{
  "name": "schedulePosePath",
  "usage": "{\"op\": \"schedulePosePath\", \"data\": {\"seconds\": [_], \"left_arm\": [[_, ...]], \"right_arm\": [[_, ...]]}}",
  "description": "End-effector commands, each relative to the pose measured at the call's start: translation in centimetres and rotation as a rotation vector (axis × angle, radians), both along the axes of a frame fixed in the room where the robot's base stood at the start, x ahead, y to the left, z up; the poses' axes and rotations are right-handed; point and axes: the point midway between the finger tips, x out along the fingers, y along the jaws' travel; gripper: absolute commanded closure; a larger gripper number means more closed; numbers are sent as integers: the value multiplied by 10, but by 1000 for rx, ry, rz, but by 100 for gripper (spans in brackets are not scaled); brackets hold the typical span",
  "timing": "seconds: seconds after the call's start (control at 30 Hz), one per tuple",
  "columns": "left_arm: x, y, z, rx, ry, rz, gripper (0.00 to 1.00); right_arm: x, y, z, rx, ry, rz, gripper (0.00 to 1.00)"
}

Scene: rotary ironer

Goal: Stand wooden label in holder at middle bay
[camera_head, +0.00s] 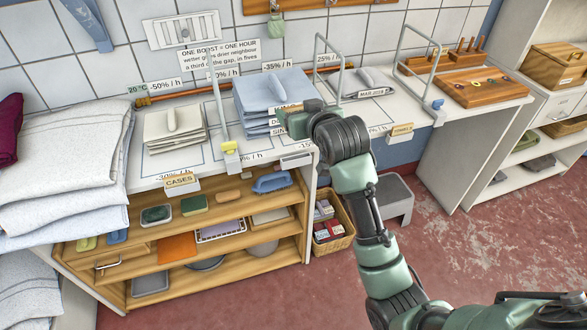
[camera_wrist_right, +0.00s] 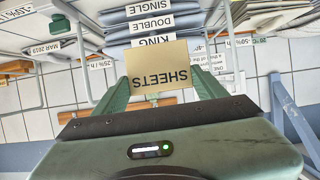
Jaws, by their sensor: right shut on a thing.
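My right gripper (camera_head: 290,120) is above the front part of the middle bay, before the stack of folded blue sheets (camera_head: 268,92). In the right wrist view its fingers (camera_wrist_right: 158,88) are shut on a wooden label (camera_wrist_right: 157,68) that reads SHEETS. The label is mostly hidden by the gripper in the head view. A pale holder (camera_head: 297,160) sits at the counter's front edge in the middle bay, below the gripper and apart from it. The tagged sheet stack also shows behind the label in the wrist view (camera_wrist_right: 150,22). My left gripper is not in view.
A CASES label (camera_head: 181,181) stands at the left bay and another label (camera_head: 401,132) at the right bay. Wire dividers (camera_head: 217,95) rise between bays. A cream stack (camera_head: 174,128) lies left, a grey folded stack (camera_head: 366,83) right. Shelves (camera_head: 170,262) are below the counter.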

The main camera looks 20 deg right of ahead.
Motion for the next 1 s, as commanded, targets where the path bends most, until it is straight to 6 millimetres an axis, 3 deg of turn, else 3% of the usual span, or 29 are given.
{"op": "schedulePosePath", "data": {"seconds": [0.1,0.27,0.37,0.8,1.0], "left_arm": [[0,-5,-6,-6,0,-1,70],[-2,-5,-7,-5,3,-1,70],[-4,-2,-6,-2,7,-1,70],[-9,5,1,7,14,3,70],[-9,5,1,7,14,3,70]], "right_arm": [[22,-4,21,1,-4,-3,66],[33,-6,27,4,2,-2,66],[33,-6,11,4,7,-3,66],[32,-6,-101,4,4,-3,66],[33,-6,-123,3,-1,-2,66]]}}
